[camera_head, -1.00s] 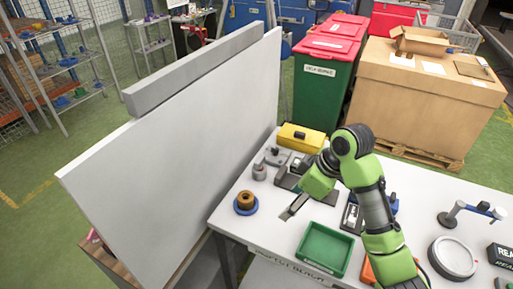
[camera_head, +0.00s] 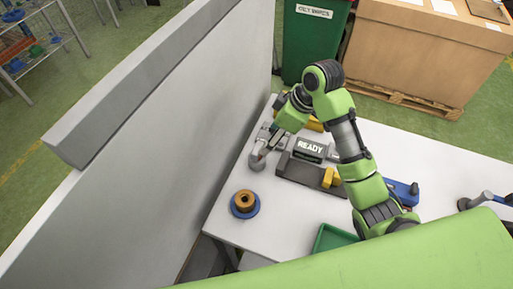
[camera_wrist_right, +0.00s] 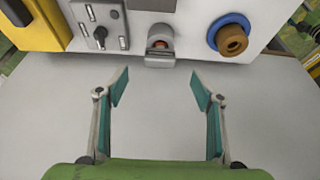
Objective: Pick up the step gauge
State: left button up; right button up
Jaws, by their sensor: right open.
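My right gripper (camera_head: 268,148) reaches over the far left of the white table, seen in the head view. In the right wrist view my right gripper (camera_wrist_right: 160,87) is open, with nothing between its two fingers. A small grey piece (camera_head: 257,162), possibly the step gauge, stands close by the fingertips in the head view. In the right wrist view this grey piece (camera_wrist_right: 160,58) lies ahead of the gap, apart from the fingers. It has a rounded upper part with a reddish-brown spot. My left gripper is not in view.
A blue ring with a brown spool (camera_head: 245,203) stands near the table's left edge. A dark fixture (camera_head: 300,171) and a READY display (camera_head: 310,147) are right of the gripper. A green tray (camera_head: 332,238) is partly hidden. A tall grey panel (camera_head: 165,150) borders the left.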

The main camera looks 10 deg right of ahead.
aim_at(258, 148)
jog(key=x, duration=0.4)
jog(key=shift+a+p, duration=0.15)
jog(key=shift+p, duration=0.2)
jog(key=shift+w+a+f, duration=0.1)
jog(key=shift+w+f, duration=0.1)
jog(key=shift+f, duration=0.25)
jog(key=shift+w+a+f+p, duration=0.1)
jog(key=shift+a+f+p, duration=0.2)
jog(key=shift+p, duration=0.2)
jog(key=p+x, duration=0.1)
jog(key=x, duration=0.2)
jog(key=shift+w, duration=0.1)
jog(key=shift+w+a+f, duration=0.15)
jog(key=shift+a+f, duration=0.05)
jog(key=shift+f, duration=0.3)
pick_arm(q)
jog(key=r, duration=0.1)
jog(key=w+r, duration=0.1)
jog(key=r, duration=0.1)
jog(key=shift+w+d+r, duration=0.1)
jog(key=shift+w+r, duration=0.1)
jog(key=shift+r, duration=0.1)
pick_arm(e)
jog(key=c, duration=1.3)
